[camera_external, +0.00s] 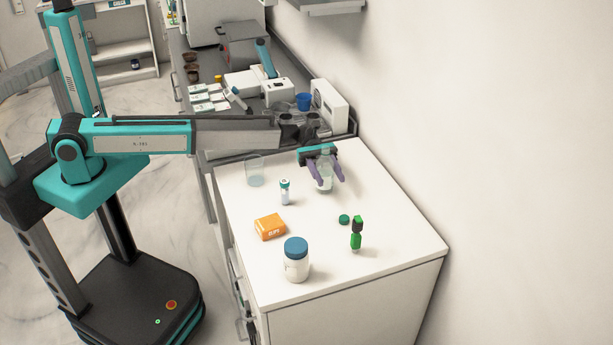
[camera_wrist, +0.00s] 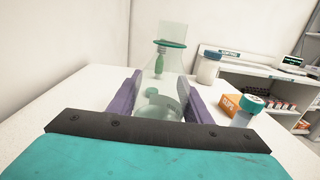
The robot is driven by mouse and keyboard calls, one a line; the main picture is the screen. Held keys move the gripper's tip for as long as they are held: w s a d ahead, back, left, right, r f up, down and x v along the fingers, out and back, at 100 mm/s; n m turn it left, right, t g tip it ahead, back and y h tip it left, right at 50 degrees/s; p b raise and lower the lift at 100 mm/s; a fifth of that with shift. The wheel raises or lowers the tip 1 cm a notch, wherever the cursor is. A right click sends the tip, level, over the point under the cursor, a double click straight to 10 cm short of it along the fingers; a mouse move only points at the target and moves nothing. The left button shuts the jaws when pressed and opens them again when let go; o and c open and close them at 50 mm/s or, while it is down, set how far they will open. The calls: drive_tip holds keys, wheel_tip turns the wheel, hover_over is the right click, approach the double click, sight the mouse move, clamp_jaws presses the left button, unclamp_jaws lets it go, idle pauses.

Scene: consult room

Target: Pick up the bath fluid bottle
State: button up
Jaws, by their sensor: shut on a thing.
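The bath fluid bottle appears to be the clear, see-through bottle (camera_external: 325,181) near the back of the white worktop. In the wrist view the bottle (camera_wrist: 174,60) is cone-shaped, with a green ring at its neck. My gripper (camera_external: 325,172) comes down over it with purple fingers on either side. In the wrist view my gripper (camera_wrist: 158,90) is shut on the bottle, which stands upright between the fingers. Whether its base touches the worktop is unclear.
On the white worktop (camera_external: 400,262) stand a clear beaker (camera_external: 254,172), a small vial (camera_external: 285,192), an orange box (camera_external: 269,227), a blue-lidded jar (camera_external: 297,264), a green dropper bottle (camera_external: 356,236) and a loose green cap (camera_external: 344,219). The wall (camera_external: 510,130) is close on the right.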

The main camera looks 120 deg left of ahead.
drive_tip(key=shift+r, duration=0.35)
wheel_tip(320, 180, up, 9)
drive_tip(key=b, duration=0.2)
drive_tip(key=shift+b, duration=0.3)
idle(0.9)
drive_tip(key=shift+r, duration=0.2)
drive_tip(key=shift+w, duration=0.1)
idle(0.6)
